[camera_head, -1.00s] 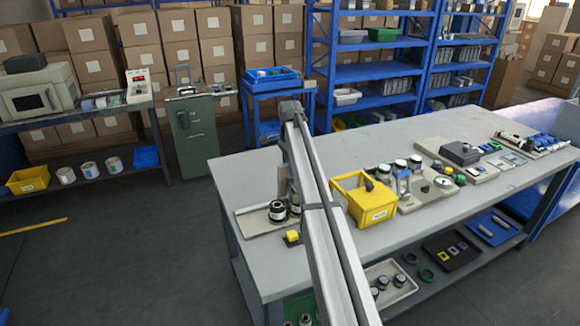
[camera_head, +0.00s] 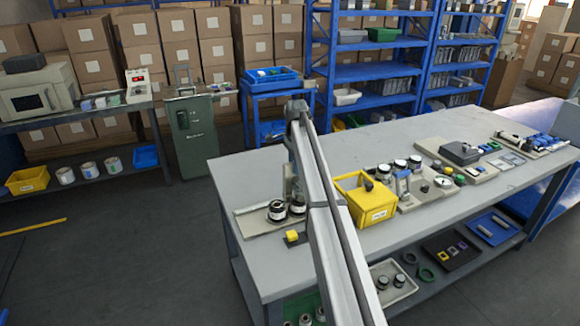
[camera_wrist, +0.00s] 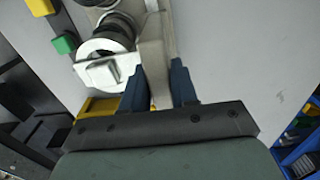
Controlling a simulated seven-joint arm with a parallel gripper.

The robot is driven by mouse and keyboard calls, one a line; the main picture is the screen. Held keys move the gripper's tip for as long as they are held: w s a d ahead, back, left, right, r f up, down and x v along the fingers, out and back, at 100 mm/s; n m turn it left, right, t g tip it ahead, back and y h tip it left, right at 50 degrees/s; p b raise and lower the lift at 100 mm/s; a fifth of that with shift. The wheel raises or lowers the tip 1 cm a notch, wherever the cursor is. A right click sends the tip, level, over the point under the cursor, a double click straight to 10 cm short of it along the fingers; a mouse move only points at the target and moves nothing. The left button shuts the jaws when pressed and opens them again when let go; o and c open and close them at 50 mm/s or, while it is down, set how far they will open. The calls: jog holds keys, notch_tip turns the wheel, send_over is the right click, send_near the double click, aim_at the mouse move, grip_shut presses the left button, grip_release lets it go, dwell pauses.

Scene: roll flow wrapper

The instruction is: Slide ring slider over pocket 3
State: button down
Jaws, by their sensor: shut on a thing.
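In the wrist view, my gripper (camera_wrist: 159,88) has its two blue fingers closed around a pale upright bar (camera_wrist: 153,60). I cannot tell whether this bar is part of the ring slider. Just left of the fingers, a white ring with a flat square tab (camera_wrist: 100,72) sits at a dark round piece (camera_wrist: 118,28). In the head view, two black-and-white round pieces (camera_head: 277,212) stand on a beige plate (camera_head: 250,224) at the bench's near left. My arm hides the gripper tips there. Pocket numbers are not readable, so I cannot pick out pocket 3.
A yellow bin (camera_head: 366,200) stands right of my arm. A green block (camera_wrist: 64,44) shows in the wrist view. The bench's back left (camera_head: 245,175) is clear.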

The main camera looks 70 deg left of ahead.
jog(key=w, duration=0.6)
jog(key=shift+w, duration=0.2)
jog(key=c, duration=1.2)
grip_release()
jog(key=shift+w, duration=0.1)
jog(key=shift+o, duration=1.2)
jog(key=shift+r, duration=0.1)
notch_tip(320, 180, up, 14)
